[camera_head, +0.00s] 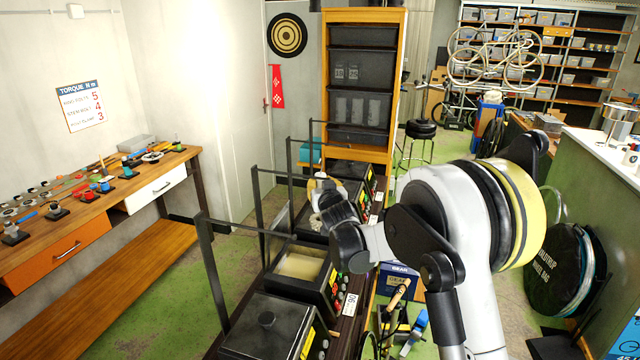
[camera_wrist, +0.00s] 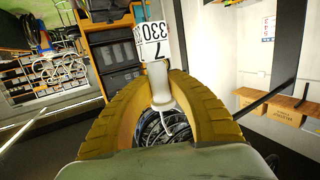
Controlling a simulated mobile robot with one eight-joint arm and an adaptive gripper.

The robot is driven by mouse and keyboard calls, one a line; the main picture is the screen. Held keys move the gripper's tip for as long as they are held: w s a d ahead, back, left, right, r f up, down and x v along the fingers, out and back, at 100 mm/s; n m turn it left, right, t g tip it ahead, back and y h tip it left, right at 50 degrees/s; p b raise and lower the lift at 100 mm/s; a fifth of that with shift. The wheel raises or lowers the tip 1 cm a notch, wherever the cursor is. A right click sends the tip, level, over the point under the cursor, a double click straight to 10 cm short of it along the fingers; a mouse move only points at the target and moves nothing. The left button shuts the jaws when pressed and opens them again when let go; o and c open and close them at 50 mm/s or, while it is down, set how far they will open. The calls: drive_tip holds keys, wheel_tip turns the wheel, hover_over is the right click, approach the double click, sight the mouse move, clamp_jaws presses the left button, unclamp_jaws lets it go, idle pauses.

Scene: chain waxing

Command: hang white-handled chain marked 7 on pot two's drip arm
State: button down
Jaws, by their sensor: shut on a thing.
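My gripper (camera_head: 322,190) is beyond the open pot in the head view, small and partly hidden by my wrist. In the wrist view its yellow fingers are shut on a white handle (camera_wrist: 160,90). A white tag (camera_wrist: 152,42) on it reads 330 and 7, upside down. A dark coiled chain (camera_wrist: 165,128) shows between the fingers. In the head view several wax pots stand in a row: a near lidded pot (camera_head: 268,322), an open pot with cream wax (camera_head: 302,264) and others behind. Black drip arms (camera_head: 258,205) rise along their left side. I cannot read which pot is two.
A wooden workbench (camera_head: 60,250) with tools stands left. A tall orange rack (camera_head: 398,75) with dark bins stands behind the pots. A blue box (camera_head: 400,283) and loose tools lie right of the pots. Green floor (camera_head: 170,310) is free between bench and pots.

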drive_tip(key=s+a+f, duration=0.2)
drive_tip(key=s, duration=0.3)
drive_tip(key=shift+s+b, duration=0.35)
drive_tip(key=shift+b, duration=0.05)
drive_tip(key=shift+a, duration=0.1)
idle(0.6)
drive_tip(key=c, duration=0.9)
unclamp_jaws()
drive_tip(key=shift+c, duration=0.2)
drive_tip(key=shift+s, duration=0.1)
drive_tip(key=s+r, duration=0.1)
drive_tip(key=s, duration=0.9)
drive_tip(key=shift+s+d+r+b, duration=0.25)
drive_tip(key=shift+s+d+b, duration=0.1)
drive_tip(key=shift+d+b, duration=0.1)
